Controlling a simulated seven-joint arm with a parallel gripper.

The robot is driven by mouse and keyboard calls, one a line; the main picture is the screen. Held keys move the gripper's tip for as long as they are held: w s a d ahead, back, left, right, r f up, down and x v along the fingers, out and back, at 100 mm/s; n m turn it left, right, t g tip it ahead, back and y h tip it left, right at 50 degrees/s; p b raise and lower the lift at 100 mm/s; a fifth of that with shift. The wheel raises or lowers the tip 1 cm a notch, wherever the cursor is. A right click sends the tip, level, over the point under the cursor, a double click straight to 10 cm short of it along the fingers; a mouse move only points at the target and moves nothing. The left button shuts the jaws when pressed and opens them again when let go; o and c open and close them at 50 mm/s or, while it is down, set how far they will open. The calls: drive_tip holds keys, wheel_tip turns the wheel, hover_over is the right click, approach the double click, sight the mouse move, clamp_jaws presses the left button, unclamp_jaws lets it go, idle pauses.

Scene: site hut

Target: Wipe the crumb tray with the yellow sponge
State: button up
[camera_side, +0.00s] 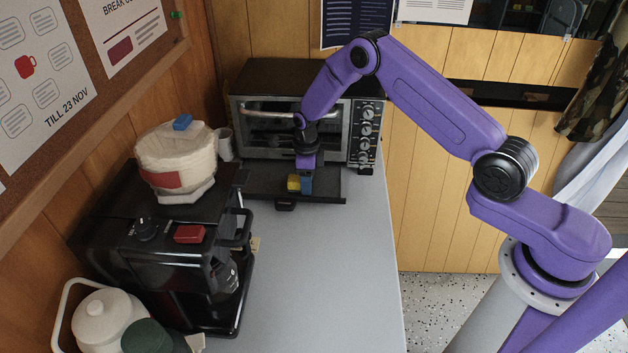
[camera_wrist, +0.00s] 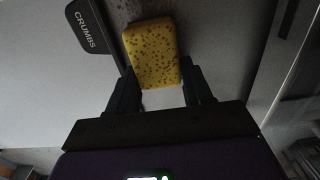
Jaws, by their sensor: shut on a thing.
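The yellow sponge (camera_side: 293,182) is held between the fingers of my gripper (camera_side: 302,184). In the wrist view the speckled sponge (camera_wrist: 152,53) sticks out beyond the two dark fingers of my gripper (camera_wrist: 160,90). The dark crumb tray (camera_side: 328,188) extends from under the front of the toaster oven. Its front tab (camera_wrist: 88,27) reads CRUMBS and lies to the left of the sponge in the wrist view. The sponge is over the tray, near its middle; I cannot tell whether it touches the tray. My gripper hides part of the tray.
The toaster oven (camera_side: 270,110) stands at the back of the grey counter (camera_side: 320,270). A small cup (camera_side: 224,144) sits beside the oven. The counter in front of the tray is clear.

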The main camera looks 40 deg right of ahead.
sight(289, 177)
drive_tip(key=shift+w+a+f, duration=0.2)
drive_tip(key=shift+w+a, duration=1.4)
drive_tip(key=shift+a, duration=0.1)
drive_tip(key=shift+w+a+f, duration=0.15)
drive_tip(key=shift+w+a, duration=1.45)
drive_tip(key=shift+a, duration=0.05)
drive_tip(key=shift+d+r, duration=0.1)
drive_tip(key=shift+d, duration=0.1)
drive_tip(key=shift+s+d+r, duration=0.15)
drive_tip(key=shift+s+d, duration=1.15)
drive_tip(key=shift+d, duration=0.2)
drive_tip(key=shift+s+d, duration=2.75)
drive_tip(key=shift+s, duration=0.05)
drive_tip(key=shift+w+a+f, duration=0.2)
drive_tip(key=shift+w+a, duration=2.9)
drive_tip(key=shift+a, duration=0.1)
drive_tip(key=shift+w+a+r, duration=0.15)
drive_tip(key=shift+w+a, duration=0.95)
drive_tip(key=shift+w, duration=0.05)
